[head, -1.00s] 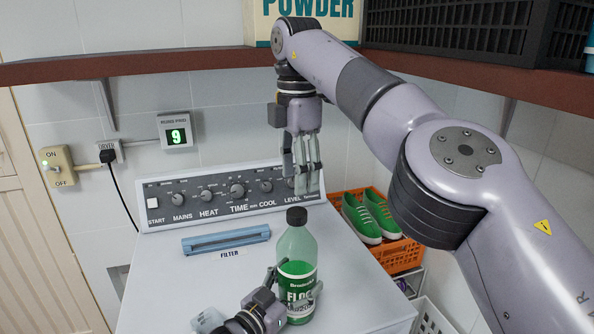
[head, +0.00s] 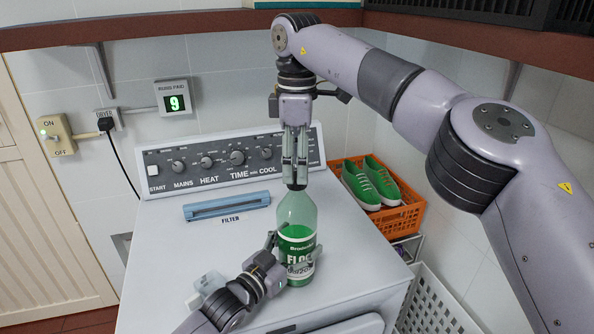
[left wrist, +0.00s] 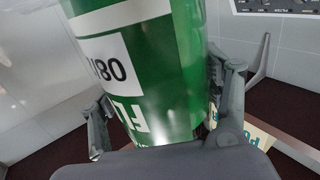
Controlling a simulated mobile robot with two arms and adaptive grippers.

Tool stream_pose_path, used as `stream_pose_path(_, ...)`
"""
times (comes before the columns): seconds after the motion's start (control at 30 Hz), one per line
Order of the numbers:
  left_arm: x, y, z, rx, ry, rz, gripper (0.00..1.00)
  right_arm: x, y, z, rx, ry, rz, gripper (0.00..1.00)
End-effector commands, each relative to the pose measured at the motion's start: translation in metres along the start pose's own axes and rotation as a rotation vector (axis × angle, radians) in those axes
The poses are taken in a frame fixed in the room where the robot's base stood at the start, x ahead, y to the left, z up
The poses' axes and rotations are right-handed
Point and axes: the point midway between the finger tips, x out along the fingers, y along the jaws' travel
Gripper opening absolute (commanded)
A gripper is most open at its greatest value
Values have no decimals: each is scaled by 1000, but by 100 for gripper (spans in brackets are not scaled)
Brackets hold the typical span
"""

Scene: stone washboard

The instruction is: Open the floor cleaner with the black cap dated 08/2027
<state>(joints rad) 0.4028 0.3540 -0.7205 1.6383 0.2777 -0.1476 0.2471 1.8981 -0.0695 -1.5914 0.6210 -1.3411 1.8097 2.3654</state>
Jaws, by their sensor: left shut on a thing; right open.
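The floor cleaner (head: 296,212) is a clear bottle with green liquid and a green label, standing upright on the white dryer top. My left gripper (head: 286,257) is shut around its lower body.
The dryer's control panel (head: 222,160) and a blue filter (head: 227,206) lie behind the bottle. An orange crate (head: 398,221) with green shoes (head: 370,183) stands at the right. A brown shelf (head: 150,34) runs above.

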Motion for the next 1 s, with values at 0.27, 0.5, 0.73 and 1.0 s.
stream_pose_path(0.27, 0, 0, 0, 0, 0, 0, 0, 24, 0, 1, 0, -1, 1, 51)
stream_pose_path(0.5, 0, 0, 0, 0, 0, 0, 0, 26, 0, 0, 0, 0, 1, 51)
stream_pose_path(0.73, 0, 0, 0, 0, 0, 0, 0, 26, 0, 0, -1, 0, 1, 40)
stream_pose_path(1.0, 0, 0, 0, 0, 0, 0, 0, 26, 0, 0, -1, 0, 1, 22)
